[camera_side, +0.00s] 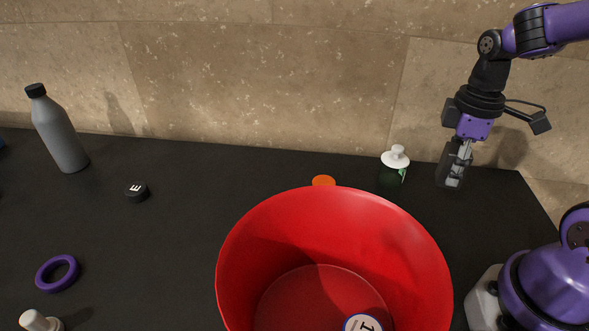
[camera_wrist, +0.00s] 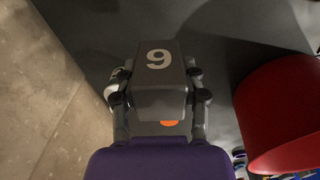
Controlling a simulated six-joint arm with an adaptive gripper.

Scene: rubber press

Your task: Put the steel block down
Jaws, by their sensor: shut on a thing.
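The steel block is a grey block marked 9 (camera_wrist: 160,80), seen between the fingers in the wrist view. My gripper (camera_side: 454,165) is shut on it at the right back of the black table in the side view. There the block (camera_side: 446,167) hangs down between the fingers, partly covered by them. Its lower end is close to the table top, and I cannot tell whether it touches.
A large red bin (camera_side: 335,215) stands front centre with a white disc inside. A white-capped dark jar (camera_side: 395,160) and an orange disc (camera_side: 323,181) are behind it. Table between is clear.

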